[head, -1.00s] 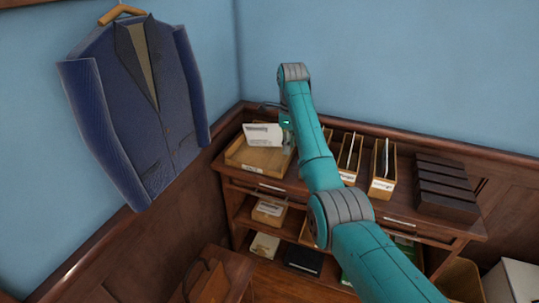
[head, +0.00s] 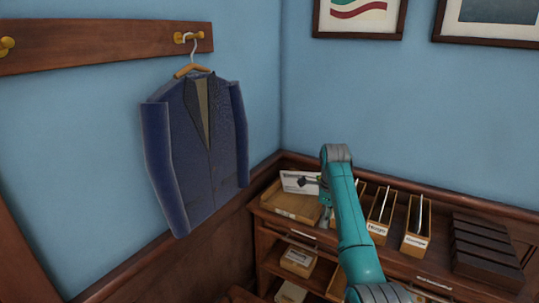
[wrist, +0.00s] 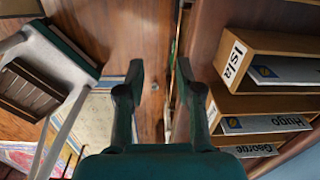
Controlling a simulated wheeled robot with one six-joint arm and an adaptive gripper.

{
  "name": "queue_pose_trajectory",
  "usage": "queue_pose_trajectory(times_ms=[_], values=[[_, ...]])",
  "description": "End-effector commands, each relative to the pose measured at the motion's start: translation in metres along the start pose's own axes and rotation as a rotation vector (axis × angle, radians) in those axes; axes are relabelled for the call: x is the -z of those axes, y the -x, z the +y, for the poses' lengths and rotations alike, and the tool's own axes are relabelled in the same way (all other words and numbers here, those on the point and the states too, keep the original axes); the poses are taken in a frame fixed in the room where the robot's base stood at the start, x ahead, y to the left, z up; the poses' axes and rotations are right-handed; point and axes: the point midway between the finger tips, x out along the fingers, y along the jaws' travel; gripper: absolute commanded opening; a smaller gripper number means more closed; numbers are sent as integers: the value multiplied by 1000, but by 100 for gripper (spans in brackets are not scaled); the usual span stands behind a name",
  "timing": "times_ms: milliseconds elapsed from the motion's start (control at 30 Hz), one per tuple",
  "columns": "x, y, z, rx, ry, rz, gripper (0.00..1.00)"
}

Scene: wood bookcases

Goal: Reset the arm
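My gripper (wrist: 160,82) is open in the wrist view, its two dark fingers apart with nothing between them. Wood floor and a bookcase edge show beyond it. In the head view my teal arm reaches over the bookcase top (head: 440,262), and my gripper (head: 312,183) is small and partly hidden behind the wrist, near a white card (head: 296,181). The card stands upright in a shallow wooden tray (head: 290,208). I cannot tell from the head view how far the gripper is from the card.
Narrow wooden file boxes (head: 417,241) stand right of my arm; the wrist view shows name labels, including a box marked Isla (wrist: 238,60). Dark stacked boxes (head: 485,246) sit at the right end. A blue jacket (head: 205,150) hangs on the left wall. Open air lies above the bookcase.

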Motion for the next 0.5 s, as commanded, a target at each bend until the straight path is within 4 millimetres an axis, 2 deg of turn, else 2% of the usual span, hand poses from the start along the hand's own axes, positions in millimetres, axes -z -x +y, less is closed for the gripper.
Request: queue_pose_trajectory(times_ms=[33,200,367,500], values=[[2,-28,6,11,33,-6,35],[7,-104,24,86,168,-36,35],[16,-168,48,160,294,-57,35],[27,-218,74,226,403,-67,35]])
